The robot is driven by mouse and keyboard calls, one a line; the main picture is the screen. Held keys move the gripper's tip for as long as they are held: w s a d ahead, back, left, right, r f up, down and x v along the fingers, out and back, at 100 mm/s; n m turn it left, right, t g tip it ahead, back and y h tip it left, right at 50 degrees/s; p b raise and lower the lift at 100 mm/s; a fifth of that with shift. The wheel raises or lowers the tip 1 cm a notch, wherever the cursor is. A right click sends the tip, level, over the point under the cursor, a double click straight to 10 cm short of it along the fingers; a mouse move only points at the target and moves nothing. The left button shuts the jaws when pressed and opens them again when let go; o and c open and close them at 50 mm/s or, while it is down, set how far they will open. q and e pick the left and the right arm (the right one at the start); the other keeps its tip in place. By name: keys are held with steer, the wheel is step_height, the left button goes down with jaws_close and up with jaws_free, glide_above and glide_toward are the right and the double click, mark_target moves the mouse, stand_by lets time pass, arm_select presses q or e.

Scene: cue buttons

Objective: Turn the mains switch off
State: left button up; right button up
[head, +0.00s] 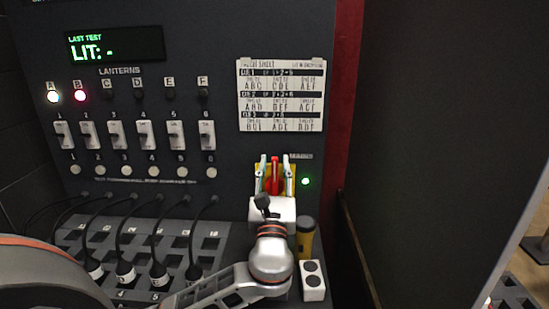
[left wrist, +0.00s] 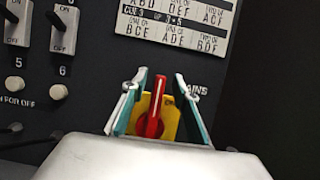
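The mains switch is a red handle (head: 275,176) on a yellow plate, low on the right of the dark panel. It stands close to upright in both views, and its red handle also shows in the left wrist view (left wrist: 153,118). My left gripper (head: 275,161) reaches up to it from below, with one finger on each side of the handle. In the left wrist view its fingers (left wrist: 160,80) are apart, with yellow plate showing between them and the handle. The gripper's white body hides the switch's lower part. My right gripper is not in view.
A green lamp (head: 305,181) glows right of the switch. A cue sheet (head: 281,95) hangs above. Lantern switches (head: 146,134) and a display (head: 115,44) are at left; lamps A and B are lit. A yellow-and-black torch-like object (head: 306,240) and a white two-button box (head: 313,281) stand close by.

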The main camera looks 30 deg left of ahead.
arm_select(q)
steer(key=shift+x, duration=1.05)
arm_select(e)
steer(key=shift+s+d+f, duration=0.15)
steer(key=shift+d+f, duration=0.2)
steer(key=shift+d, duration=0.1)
arm_select(q)
jaws_close()
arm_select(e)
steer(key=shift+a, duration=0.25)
